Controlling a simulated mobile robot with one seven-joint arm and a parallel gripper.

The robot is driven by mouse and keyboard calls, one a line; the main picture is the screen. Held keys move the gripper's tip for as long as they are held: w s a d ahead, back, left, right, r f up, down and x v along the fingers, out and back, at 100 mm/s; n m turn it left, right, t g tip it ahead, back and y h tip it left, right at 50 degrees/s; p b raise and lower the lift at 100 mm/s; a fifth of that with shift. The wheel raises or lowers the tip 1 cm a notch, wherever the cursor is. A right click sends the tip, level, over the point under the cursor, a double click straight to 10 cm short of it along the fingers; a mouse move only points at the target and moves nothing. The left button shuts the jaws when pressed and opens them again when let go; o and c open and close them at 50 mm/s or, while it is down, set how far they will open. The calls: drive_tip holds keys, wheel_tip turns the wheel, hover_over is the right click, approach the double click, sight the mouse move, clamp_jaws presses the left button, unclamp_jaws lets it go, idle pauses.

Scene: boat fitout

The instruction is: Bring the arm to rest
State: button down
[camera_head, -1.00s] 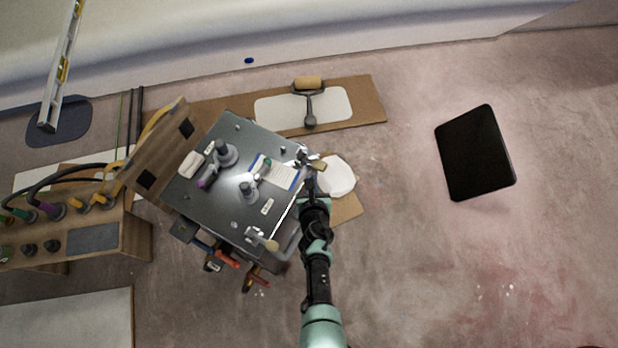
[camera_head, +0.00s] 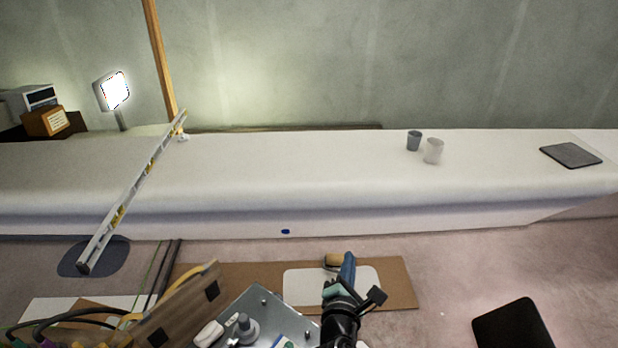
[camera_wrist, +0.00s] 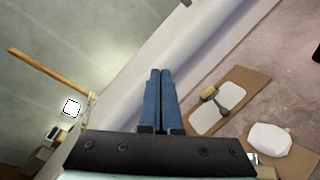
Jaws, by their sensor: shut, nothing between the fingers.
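My gripper (camera_head: 349,259) shows at the bottom middle of the head view, at the end of my raised arm. It stands in front of the cardboard sheet with the paint roller. In the wrist view its two blue fingers (camera_wrist: 160,73) lie side by side, closed together, with nothing between them. The grey metal case or panel (camera_head: 262,304) is below and left of the gripper in the head view, partly cut off by the frame.
A cardboard sheet (camera_head: 401,282) with a roller (camera_wrist: 209,93) on a white pad lies on the floor. A black flat slab (camera_head: 512,325) lies at right. A long level (camera_head: 130,195) leans on the white hull (camera_head: 320,170), which carries two cups (camera_head: 433,151). Floor at right is mostly clear.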

wheel_tip(320, 180, up, 33)
drive_tip(key=s+a+m+t+h, duration=0.15)
drive_tip(key=m+t, duration=0.35)
drive_tip(key=m, duration=0.8)
drive_tip(key=s+a+r+m+t+y, duration=0.2)
drive_tip(key=s+r+m, duration=0.3)
drive_tip(key=s+r, duration=0.5)
drive_tip(key=s+a+r+m+t+y, duration=0.3)
drive_tip(key=s+r, duration=0.8)
drive_tip(key=r, duration=0.4)
drive_tip(key=a+m+t, duration=0.1)
drive_tip(key=a+m, duration=0.1)
drive_tip(key=m, duration=0.1)
drive_tip(key=shift+s+r+t, duration=0.15)
drive_tip(key=shift+r+t, duration=0.05)
drive_tip(key=shift+t, duration=0.1)
